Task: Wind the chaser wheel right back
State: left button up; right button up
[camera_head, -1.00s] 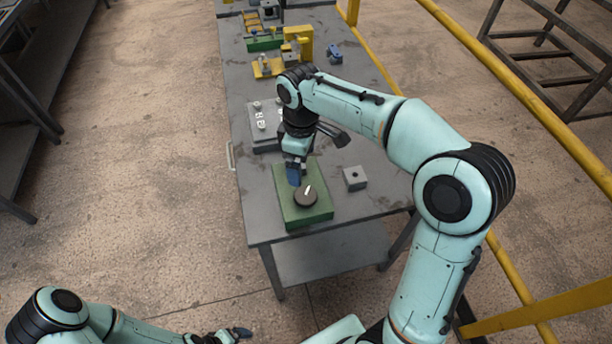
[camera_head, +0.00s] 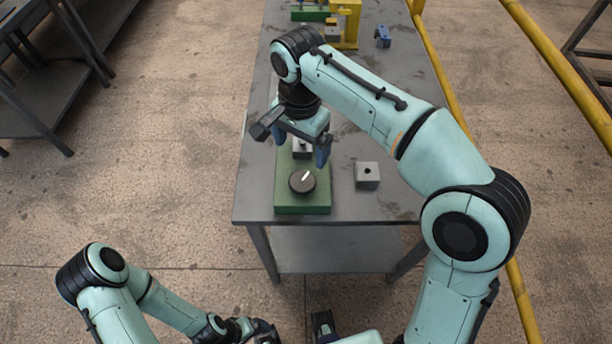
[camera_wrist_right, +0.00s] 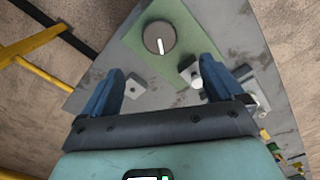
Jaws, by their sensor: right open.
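The chaser wheel is probably the dark round knob (camera_head: 302,181) with a white mark, on a green base (camera_head: 304,210) near the table's front edge. In the head view the mark points up and right. The wheel also shows in the right wrist view (camera_wrist_right: 159,38), beyond the fingertips. A small pale block (camera_head: 302,152) sits behind the wheel, partly hidden by my right gripper. My right gripper (camera_head: 304,150) is open and empty, above and behind the wheel, apart from it. My left gripper (camera_head: 245,330) is low at the bottom edge, its fingers unclear.
A grey block with a hole (camera_head: 367,175) stands on the table right of the green base. A yellow fixture (camera_head: 343,22) and a small blue part (camera_head: 383,37) are farther back. A yellow rail (camera_head: 437,75) runs along the table's right side.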

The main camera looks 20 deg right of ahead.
aim_at(302, 181)
notch_tip(302, 181, down, 12)
jog(key=shift+f+b, duration=0.1)
jog(key=shift+b, duration=1.05)
jog(key=c, duration=1)
